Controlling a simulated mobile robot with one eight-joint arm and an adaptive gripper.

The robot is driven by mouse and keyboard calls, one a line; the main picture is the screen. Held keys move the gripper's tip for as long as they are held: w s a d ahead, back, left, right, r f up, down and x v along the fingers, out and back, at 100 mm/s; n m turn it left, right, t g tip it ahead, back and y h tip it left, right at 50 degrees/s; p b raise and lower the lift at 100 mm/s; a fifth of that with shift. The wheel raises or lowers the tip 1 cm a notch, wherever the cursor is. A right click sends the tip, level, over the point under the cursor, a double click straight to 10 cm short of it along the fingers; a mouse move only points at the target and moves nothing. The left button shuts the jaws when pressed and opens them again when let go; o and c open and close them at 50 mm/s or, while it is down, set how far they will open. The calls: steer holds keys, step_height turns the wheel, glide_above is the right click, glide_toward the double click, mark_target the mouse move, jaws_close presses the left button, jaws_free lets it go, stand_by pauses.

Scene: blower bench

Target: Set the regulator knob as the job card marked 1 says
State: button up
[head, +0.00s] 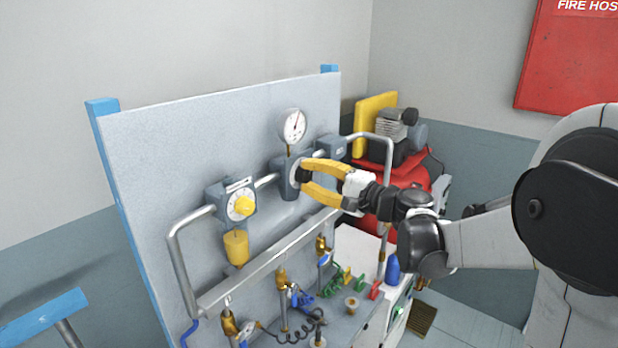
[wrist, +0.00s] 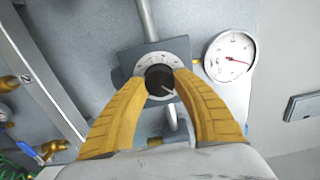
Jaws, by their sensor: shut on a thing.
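The black regulator knob (wrist: 159,80) sits in a pale scale ring (wrist: 152,52) on a grey block. My gripper (head: 306,172) has its yellow fingers on both sides of this knob, and in the wrist view (wrist: 160,84) the fingertips close on its sides. A white mark on the knob points to the lower right in the wrist view. The scale's figures are too small to read. A round pressure gauge (head: 293,125) stands above the block, and it also shows in the wrist view (wrist: 230,56). No job card can be made out.
A yellow knob on a white dial (head: 241,206) sits to the left, with a yellow bowl (head: 236,247) below. Pipes and a rail (head: 270,264) with brass valves cross the panel (head: 150,150). A red machine (head: 425,165) stands behind my gripper.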

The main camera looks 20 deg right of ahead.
steer(key=shift+n, duration=1.2)
steer(key=o, duration=1.2)
steer(key=v, duration=1.2)
